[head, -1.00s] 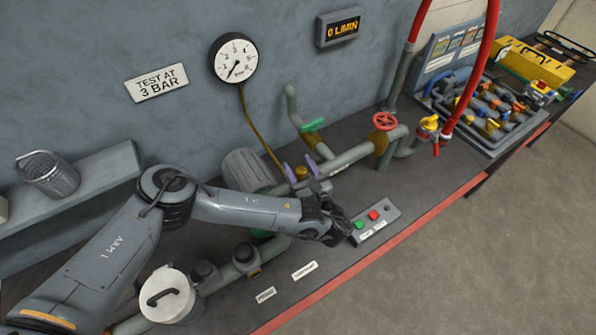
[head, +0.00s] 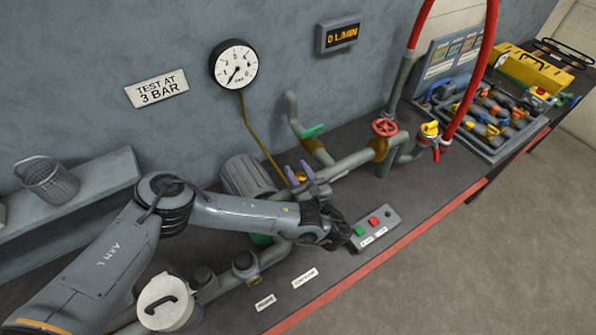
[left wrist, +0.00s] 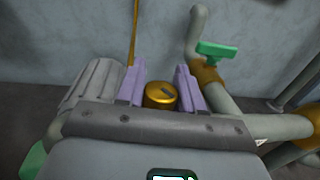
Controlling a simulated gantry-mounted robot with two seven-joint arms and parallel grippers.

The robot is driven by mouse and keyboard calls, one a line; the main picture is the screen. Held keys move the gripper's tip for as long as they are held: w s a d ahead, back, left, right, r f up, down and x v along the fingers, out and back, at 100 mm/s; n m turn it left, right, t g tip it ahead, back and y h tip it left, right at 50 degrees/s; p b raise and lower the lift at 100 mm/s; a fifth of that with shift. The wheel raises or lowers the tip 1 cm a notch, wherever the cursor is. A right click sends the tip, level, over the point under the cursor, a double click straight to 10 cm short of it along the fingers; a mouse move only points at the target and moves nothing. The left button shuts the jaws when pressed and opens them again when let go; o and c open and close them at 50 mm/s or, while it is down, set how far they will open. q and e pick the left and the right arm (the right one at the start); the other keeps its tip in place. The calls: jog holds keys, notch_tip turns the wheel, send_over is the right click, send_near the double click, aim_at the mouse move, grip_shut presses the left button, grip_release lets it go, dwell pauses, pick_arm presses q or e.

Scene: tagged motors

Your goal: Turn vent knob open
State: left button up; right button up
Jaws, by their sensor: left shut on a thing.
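The vent knob is a small brass-coloured round knob (left wrist: 160,96) with a dark slot on its top. In the left wrist view it sits between the two purple fingers of my left gripper (left wrist: 160,88). In the head view the purple fingers (head: 299,171) stand at the brass knob (head: 300,179), just right of the grey ribbed motor. My left gripper is shut on the knob, though the contact itself is hard to see. My right gripper is not in view.
A gauge (head: 234,64) and a display reading 0 L/MIN (head: 340,35) are on the wall. A green-handled pipe (head: 312,131), a red valve wheel (head: 384,127) and a yellow valve (head: 430,128) stand to the right. A button box (head: 374,228) lies in front.

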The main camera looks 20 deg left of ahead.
pick_arm(q)
jog(key=shift+s+r+n+g+y+p, duration=0.15)
jog(key=shift+n+g+y+p, duration=0.8)
jog(key=shift+p, duration=1.15)
jog(key=shift+s+r+n+g+y+p, duration=0.1)
jog(key=shift+n+g+y+p, duration=0.5)
jog(key=shift+g+p, duration=1.05)
jog(key=shift+f+n+p, duration=0.1)
jog(key=shift+n+p, duration=0.35)
jog(key=shift+p, duration=0.1)
jog(key=shift+s+a+f+n+g+y, duration=0.15)
jog(key=shift+n+g+y, duration=0.25)
jog(key=shift+g, duration=0.2)
jog(key=shift+f+n+g+y+b, duration=0.15)
jog(key=shift+n+g+y+b, duration=0.1)
jog(key=shift+n+g+b, duration=0.6)
jog(key=n+g+b, duration=0.2)
jog(key=g+b, duration=0.1)
jog(key=shift+s+g, duration=0.15)
jog(key=shift+g, duration=0.2)
jog(key=shift+c, duration=0.3)
jog(key=shift+g+b, duration=0.4)
jog(key=shift+b, duration=0.1)
jog(key=shift+r+n, duration=0.25)
jog(key=shift+r, duration=0.05)
jog(key=shift+s, duration=0.1)
jog(key=shift+r, duration=0.1)
